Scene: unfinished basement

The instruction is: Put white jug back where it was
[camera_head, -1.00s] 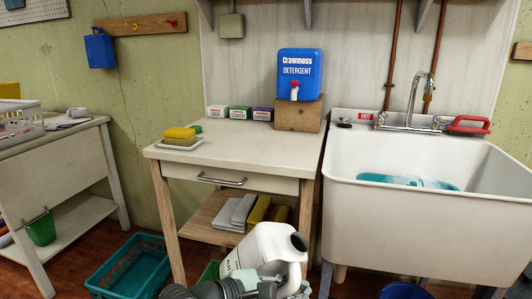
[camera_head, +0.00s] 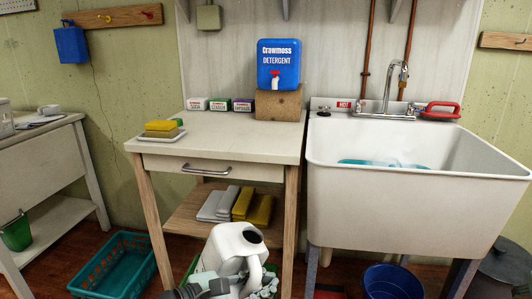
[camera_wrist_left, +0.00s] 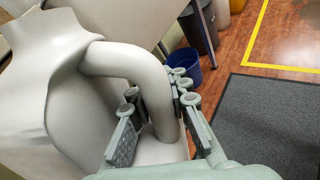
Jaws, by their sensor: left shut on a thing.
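The white jug (camera_head: 230,252) is at the bottom middle of the head view, in front of the small wooden table. It leans a little and its dark mouth shows at the top. My left gripper (camera_head: 212,288) is at its lower part in the head view. In the left wrist view my left gripper (camera_wrist_left: 160,125) has its fingers on both sides of the handle of the white jug (camera_wrist_left: 60,100), shut on it. The jug's bottom is out of frame in the head view. My right gripper is not in view.
The table (camera_head: 215,135) carries a blue detergent container (camera_head: 278,64) on a wooden block, small boxes and sponges. Its lower shelf (camera_head: 185,226) holds folded cloths. A white sink (camera_head: 410,190) stands right. A teal basket (camera_head: 115,267) and a blue bucket (camera_head: 392,283) are on the floor.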

